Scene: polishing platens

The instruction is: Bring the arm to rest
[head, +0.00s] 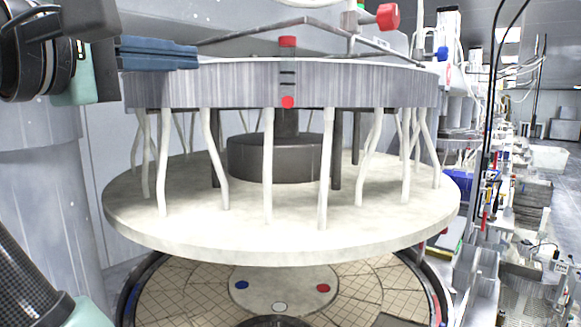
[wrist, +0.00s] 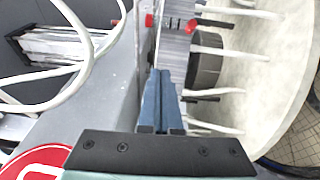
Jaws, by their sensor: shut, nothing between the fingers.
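My gripper (head: 192,56) shows at the upper left of the head view, its blue fingers together and empty. The fingers point right, in front of the upper rim of the large grey polishing head (head: 215,88); whether they touch it I cannot tell. In the wrist view my gripper (wrist: 160,76) reaches up the middle of the picture, with its two blue fingers side by side and nothing between them. The polishing head's pale lower disc (wrist: 262,90) fills the right of that view.
The tiled platen (head: 190,290) lies below the disc, with a round centre plate (head: 262,290) bearing coloured dots. White hoses (head: 268,165) hang between ring and disc. A red-tipped fitting (head: 388,17) stands above. The aisle at right is lined with equipment and bins (head: 530,190).

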